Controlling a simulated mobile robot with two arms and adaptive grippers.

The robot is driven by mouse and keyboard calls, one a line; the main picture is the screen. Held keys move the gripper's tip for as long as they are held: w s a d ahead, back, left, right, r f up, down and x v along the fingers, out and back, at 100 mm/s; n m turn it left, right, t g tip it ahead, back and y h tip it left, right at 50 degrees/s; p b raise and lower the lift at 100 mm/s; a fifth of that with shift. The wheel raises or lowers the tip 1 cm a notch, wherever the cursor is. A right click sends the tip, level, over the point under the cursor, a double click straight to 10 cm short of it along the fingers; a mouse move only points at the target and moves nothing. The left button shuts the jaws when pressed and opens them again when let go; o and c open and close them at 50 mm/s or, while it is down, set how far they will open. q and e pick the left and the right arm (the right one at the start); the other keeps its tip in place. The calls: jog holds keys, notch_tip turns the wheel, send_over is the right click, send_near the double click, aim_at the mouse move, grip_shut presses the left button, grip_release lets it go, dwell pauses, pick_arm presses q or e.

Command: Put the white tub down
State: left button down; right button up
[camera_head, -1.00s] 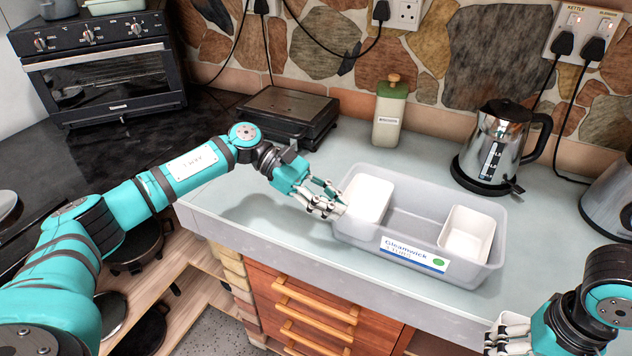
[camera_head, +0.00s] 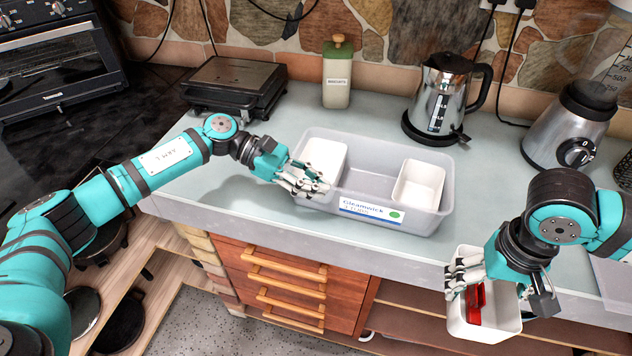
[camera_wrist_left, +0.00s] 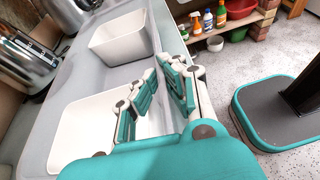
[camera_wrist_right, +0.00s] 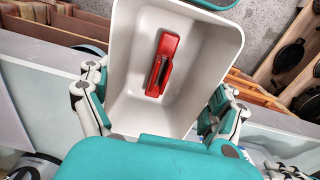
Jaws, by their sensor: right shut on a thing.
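My right gripper (camera_head: 497,280) is shut on a white tub (camera_head: 462,318), which holds a red object (camera_head: 474,304). The tub is held in the air in front of the counter edge. The right wrist view looks into the tub (camera_wrist_right: 128,75), with the red object (camera_wrist_right: 163,65) on its bottom and fingers at both sides. My left gripper (camera_head: 315,184) is at the left front of a grey crate (camera_head: 345,222). Its fingers are partly apart in the left wrist view (camera_wrist_left: 163,80), with nothing held between them.
In the crate stand a left white tub (camera_head: 321,158) and a right one (camera_head: 418,185), with a gap between. Behind are a kettle (camera_head: 440,95), a green-and-cream bottle (camera_head: 337,85) and a dark appliance (camera_head: 232,85). A blender (camera_head: 570,130) stands right. Counter left of the crate is clear.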

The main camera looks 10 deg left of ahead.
jog(key=w+a+r+m, duration=0.1)
jog(key=w+a+r, duration=0.35)
jog(key=w, duration=0.25)
jog(key=w+a+r, duration=0.4)
jog(key=w+r, duration=0.1)
jog(key=w, duration=0.2)
jog(key=w+a+r, duration=0.4)
jog(key=w+a, duration=0.5)
jog(key=a, duration=0.3)
notch_tip(320, 180, down, 10)
jog(key=shift+s+a+n, duration=0.2)
jog(key=shift+a+n, duration=0.1)
jog(key=shift+a, duration=0.05)
jog(key=shift+f, duration=0.2)
